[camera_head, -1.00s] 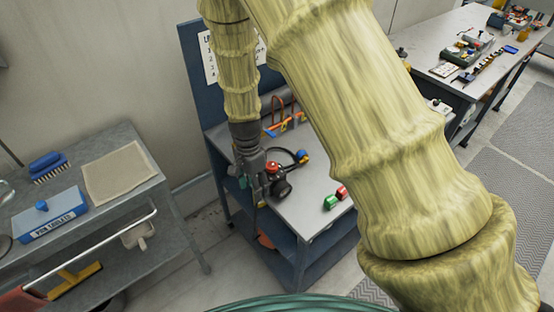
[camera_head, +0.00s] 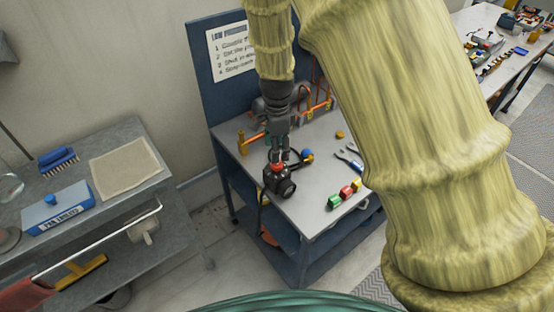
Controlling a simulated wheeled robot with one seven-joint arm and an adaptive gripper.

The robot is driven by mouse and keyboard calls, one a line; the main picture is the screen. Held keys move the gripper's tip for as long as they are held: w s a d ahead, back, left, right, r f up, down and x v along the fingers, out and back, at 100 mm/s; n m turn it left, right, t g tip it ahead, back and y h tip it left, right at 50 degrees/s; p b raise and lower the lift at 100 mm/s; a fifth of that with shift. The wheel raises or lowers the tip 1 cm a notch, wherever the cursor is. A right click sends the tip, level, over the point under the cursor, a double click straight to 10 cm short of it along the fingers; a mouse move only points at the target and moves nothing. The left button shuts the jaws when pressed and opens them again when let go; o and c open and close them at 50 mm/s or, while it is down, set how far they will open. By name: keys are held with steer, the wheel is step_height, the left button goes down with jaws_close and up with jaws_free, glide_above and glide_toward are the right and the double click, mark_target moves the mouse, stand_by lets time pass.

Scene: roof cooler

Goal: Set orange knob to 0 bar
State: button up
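A black regulator-like device (camera_head: 281,183) with a round gauge face (camera_head: 288,188) stands near the left front of the blue-framed bench. A small orange-red knob (camera_head: 278,167) sits on its top, partly hidden by my gripper. My gripper (camera_head: 278,157) points down from above with its fingertips at the knob. I cannot tell whether the fingers touch it or are closed on it. The gauge reading is too small to make out.
Orange pipework (camera_head: 318,106) and a brass-orange fitting (camera_head: 251,139) stand behind. Green, red and yellow pieces (camera_head: 346,193) lie to the right, near pliers (camera_head: 350,161). A grey cart (camera_head: 128,205) is at left. My arm hides the bench's right part.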

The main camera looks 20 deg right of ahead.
mark_target(277, 166)
steer(key=shift+f+p, duration=0.75)
steer(key=shift+f, duration=2.45)
steer(key=shift+c, duration=0.5)
steer(key=c, duration=1)
